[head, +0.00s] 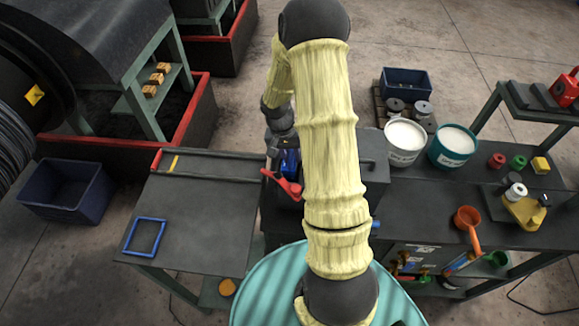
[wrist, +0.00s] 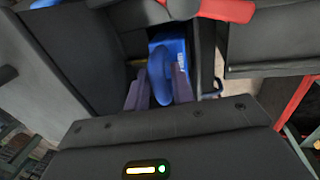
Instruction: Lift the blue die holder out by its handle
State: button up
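The blue die holder (head: 290,161) sits in the dark drawing box at the middle of the bench, partly hidden by my arm in the head view. In the wrist view the blue holder (wrist: 169,46) is in a narrow opening between dark walls, with its rounded blue handle (wrist: 159,82) toward me. My gripper (wrist: 159,90) has one finger on each side of the handle. The handle fills the space between the fingers, and they look closed on it. In the head view the fingertips are hidden behind the wrist and arm.
A red lever (head: 283,184) stands close beside the holder; its red part (wrist: 227,10) also shows in the wrist view. A flat table with a blue square outline (head: 145,236) lies to the left, mostly clear. Buckets (head: 405,140) and an orange ladle (head: 468,222) are on the right.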

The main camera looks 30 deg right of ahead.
grip_shut()
jog(key=shift+w, duration=0.1)
jog(key=shift+r, duration=0.1)
jog(key=shift+r, duration=0.4)
notch_tip(320, 180, up, 9)
jog(key=b, duration=0.3)
jog(key=shift+r, duration=0.1)
dwell(0.4)
